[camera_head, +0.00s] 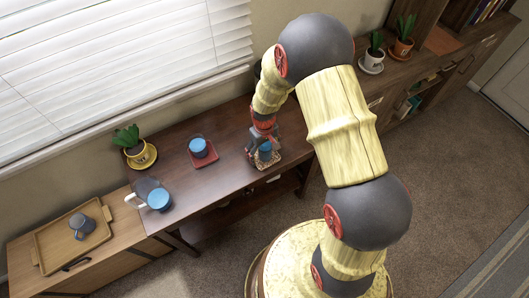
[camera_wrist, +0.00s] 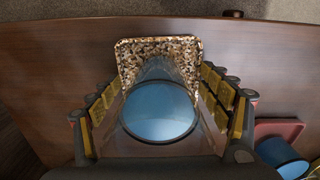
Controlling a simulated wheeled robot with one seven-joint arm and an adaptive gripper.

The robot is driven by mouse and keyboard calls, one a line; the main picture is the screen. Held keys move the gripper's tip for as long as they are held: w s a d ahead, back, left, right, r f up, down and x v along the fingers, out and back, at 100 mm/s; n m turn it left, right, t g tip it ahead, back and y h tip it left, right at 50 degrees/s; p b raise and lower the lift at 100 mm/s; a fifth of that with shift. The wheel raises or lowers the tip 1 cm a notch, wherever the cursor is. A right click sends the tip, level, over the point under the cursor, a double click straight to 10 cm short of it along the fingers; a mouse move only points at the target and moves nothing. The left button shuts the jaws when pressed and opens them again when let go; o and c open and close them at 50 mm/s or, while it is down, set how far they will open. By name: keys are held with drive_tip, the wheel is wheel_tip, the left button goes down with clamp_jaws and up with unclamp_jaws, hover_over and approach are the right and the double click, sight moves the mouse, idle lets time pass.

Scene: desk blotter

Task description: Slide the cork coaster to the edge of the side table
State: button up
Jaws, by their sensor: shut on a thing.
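The cork coaster (camera_wrist: 160,46) is a speckled brown square on the dark wooden table (camera_head: 215,178), near the table's edge in the wrist view. In the head view the coaster (camera_head: 265,164) shows partly beneath my gripper. A clear glass with blue liquid (camera_wrist: 158,112) stands over the coaster and hides part of it. My gripper (camera_wrist: 161,88) is shut on this glass, with one finger along each side. I cannot tell whether the glass touches the coaster. In the head view the glass (camera_head: 266,147) is partly covered by my gripper.
A red coaster (camera_head: 207,161) holds another blue glass (camera_head: 198,146) to the left. A glass pitcher (camera_head: 157,196) with blue liquid and a potted plant (camera_head: 129,140) stand farther left. A wooden tray (camera_head: 50,246) with a mug (camera_head: 82,224) lies on the lower cabinet. The table between has free room.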

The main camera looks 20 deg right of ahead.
drive_tip(key=shift+s, duration=0.4)
drive_tip(key=o, duration=1.2)
drive_tip(key=shift+w, duration=0.1)
wheel_tip(320, 180, up, 12)
idle(0.4)
